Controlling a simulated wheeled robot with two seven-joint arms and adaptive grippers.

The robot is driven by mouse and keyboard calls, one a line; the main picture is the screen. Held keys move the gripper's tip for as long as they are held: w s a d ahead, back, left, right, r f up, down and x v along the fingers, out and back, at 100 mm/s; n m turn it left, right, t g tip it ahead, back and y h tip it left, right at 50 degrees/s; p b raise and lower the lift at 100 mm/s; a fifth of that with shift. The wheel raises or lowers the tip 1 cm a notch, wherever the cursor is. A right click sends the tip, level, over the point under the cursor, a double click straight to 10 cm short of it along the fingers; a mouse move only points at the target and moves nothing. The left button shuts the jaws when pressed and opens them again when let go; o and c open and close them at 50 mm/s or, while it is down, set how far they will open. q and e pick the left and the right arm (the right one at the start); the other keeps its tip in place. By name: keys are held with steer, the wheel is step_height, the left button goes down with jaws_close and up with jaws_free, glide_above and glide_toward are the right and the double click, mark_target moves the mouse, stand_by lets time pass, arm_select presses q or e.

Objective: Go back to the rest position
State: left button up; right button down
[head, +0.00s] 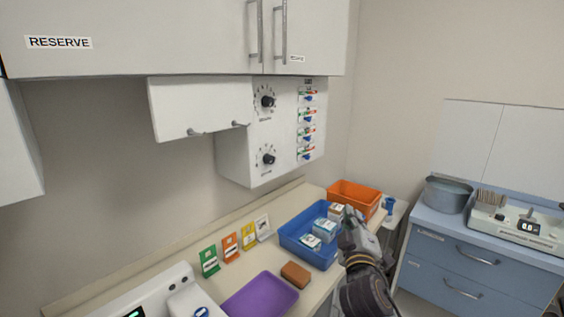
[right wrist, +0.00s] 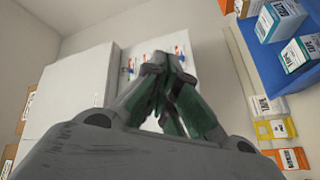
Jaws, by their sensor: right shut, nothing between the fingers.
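My right gripper (head: 350,217) is at the right edge of the blue tray, in front of it in the head view. In the right wrist view its fingers (right wrist: 168,62) are closed together with nothing between them. The blue tray (head: 291,244) holds several small boxes, among them a white and blue box (head: 325,229). My left gripper is not in view.
An orange bin (head: 366,192) stands behind the gripper. A purple tray (head: 258,297), a brown block (head: 296,273) and several coloured cards (head: 230,247) are on the counter. A wall unit with dials (head: 285,150) hangs above. A blue cabinet (head: 440,258) stands at right.

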steer(key=s+d+f+m+g, duration=0.2)
steer(key=s+f+g, duration=0.25)
steer(key=f, duration=0.55)
steer(key=s+d+f+m+g, duration=0.3)
steer(key=s+f+g, duration=0.15)
steer(key=f, duration=0.55)
steer(key=s+a+f+m+g+y, duration=0.15)
steer(key=s+f+g, duration=0.25)
steer(key=s+f, duration=0.45)
steer(key=s+f+m+g+y, duration=0.1)
steer(key=s+f+g+y, duration=0.3)
steer(key=s, duration=0.7)
step_height(320, 180, down, 34)
steer(key=s+h, duration=0.3)
steer(key=s+d+f, duration=0.3)
steer(key=s+f, duration=0.6)
steer(key=s, duration=0.1)
steer(key=s+d+f+g, duration=0.1)
steer(key=s+d+f, duration=0.2)
steer(key=s+f, duration=0.7)
steer(key=shift+s+f, duration=0.3)
steer(key=shift+s, duration=0.3)
steer(key=shift+n, duration=0.25)
